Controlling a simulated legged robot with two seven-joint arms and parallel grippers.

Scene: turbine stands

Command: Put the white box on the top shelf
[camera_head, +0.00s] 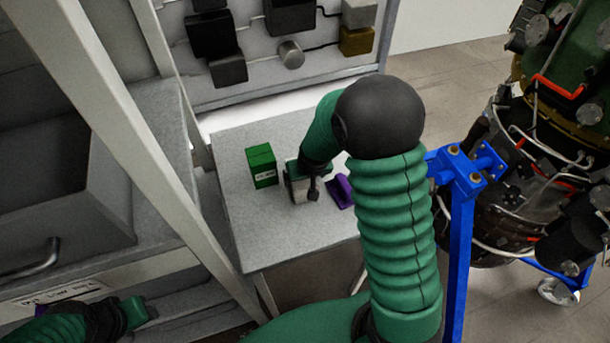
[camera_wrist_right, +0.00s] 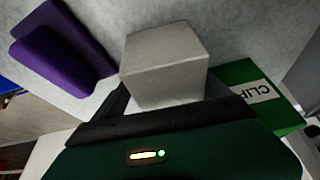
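The white box (camera_head: 298,188) is on the small grey table (camera_head: 285,232); in the right wrist view the box (camera_wrist_right: 165,65) shows as a pale grey-white block. My right gripper (camera_head: 305,182) is over it from above, with a dark finger on each side of the box (camera_wrist_right: 166,98). I cannot tell whether the fingers press on it. My left gripper (camera_head: 138,312) is low at the left, by the shelf unit (camera_head: 172,165); its fingers are too unclear to read. Grey shelf surfaces show on the left, partly cut off by the frame.
A green box (camera_head: 262,166) marked CLIP stands left of the white box. A purple object (camera_head: 342,190) lies to its right. White shelf posts (camera_head: 150,150) rise between the table and shelves. A blue stand (camera_head: 460,240) and turbine (camera_head: 540,130) are at the right.

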